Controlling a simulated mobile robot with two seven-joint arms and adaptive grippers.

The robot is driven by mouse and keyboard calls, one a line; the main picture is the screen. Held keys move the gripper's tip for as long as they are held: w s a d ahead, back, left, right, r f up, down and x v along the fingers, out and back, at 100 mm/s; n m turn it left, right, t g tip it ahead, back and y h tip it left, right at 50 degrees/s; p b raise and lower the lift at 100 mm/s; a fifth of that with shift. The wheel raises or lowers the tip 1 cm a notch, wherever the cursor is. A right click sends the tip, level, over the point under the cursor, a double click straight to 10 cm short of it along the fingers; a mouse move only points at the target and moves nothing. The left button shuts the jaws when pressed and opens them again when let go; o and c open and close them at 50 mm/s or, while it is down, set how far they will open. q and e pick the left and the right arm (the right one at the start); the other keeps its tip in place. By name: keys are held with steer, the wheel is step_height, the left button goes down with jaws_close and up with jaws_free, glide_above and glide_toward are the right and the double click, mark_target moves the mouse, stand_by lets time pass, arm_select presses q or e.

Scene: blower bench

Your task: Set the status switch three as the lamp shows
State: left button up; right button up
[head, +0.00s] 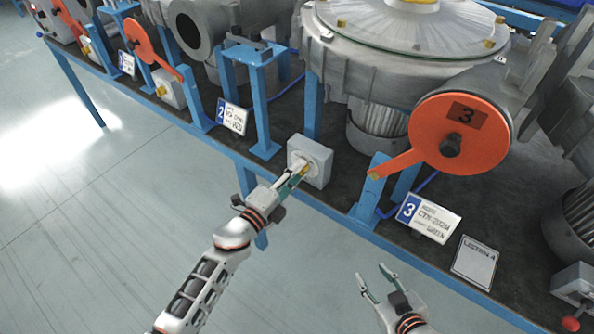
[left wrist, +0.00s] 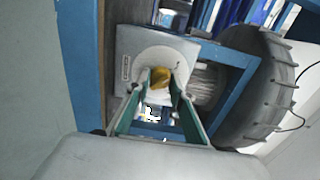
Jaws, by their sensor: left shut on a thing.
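The status switch three is a grey box (head: 318,153) on the bench's front edge, left of the number 3 plate (head: 428,217). In the left wrist view the switch box (left wrist: 125,68) has a pale round dial with a yellow knob (left wrist: 160,76). My left gripper (head: 303,172) is at the front of the box, shut on the yellow knob; its fingers (left wrist: 160,95) stand on both sides of it. The fingers partly hide the knob in the head view. My right gripper (head: 378,283) is open and empty in front of the bench. I cannot make out a lit lamp.
An orange disc lever marked 3 (head: 459,134) reaches toward the bench edge, right of the switch. A large grey blower (head: 405,50) stands behind. A white card (head: 474,262) is at the edge on the right. Open floor (head: 80,230) lies in front.

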stand_by(0.3)
arm_select(q)
steer(key=o, duration=1.1)
steer(key=v, duration=1.2)
